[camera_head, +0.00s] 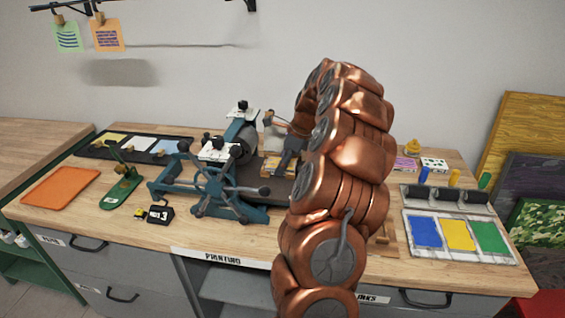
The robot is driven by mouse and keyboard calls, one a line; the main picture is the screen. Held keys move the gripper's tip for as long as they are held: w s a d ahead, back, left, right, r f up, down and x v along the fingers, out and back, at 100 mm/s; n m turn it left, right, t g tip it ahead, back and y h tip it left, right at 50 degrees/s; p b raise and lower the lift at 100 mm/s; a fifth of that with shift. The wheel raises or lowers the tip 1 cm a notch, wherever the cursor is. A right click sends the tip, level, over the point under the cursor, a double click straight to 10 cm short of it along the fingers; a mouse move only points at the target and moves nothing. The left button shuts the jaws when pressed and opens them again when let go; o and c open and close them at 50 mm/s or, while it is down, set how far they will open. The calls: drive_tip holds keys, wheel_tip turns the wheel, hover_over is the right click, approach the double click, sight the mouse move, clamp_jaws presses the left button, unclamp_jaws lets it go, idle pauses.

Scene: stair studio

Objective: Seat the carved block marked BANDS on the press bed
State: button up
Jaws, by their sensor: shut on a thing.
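The press (237,150) is a blue-green machine with a spoked wheel, a grey roller and a dark flat bed (277,189) reaching to the right. A small tan and orange block (271,168) is at the bed's right part, by the roller. My gripper (284,165) is shut on this block, from above. Its marking is too small to read, so I cannot confirm BANDS. I cannot tell whether its underside touches the bed. My copper arm hides the bed's right end and the bench behind it.
Two patterned blocks, one pink (405,164) and one white (434,165), lie at the back right. Ink slabs (443,234) and rollers (447,194) fill the right. An orange tray (60,187), a green tool (122,190) and a small black box (160,214) are left.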

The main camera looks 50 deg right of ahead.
drive_tip(key=o, duration=1.3)
drive_tip(key=shift+c, duration=0.2)
drive_tip(key=shift+r+p, duration=1.75)
drive_tip(key=shift+r, duration=2.25)
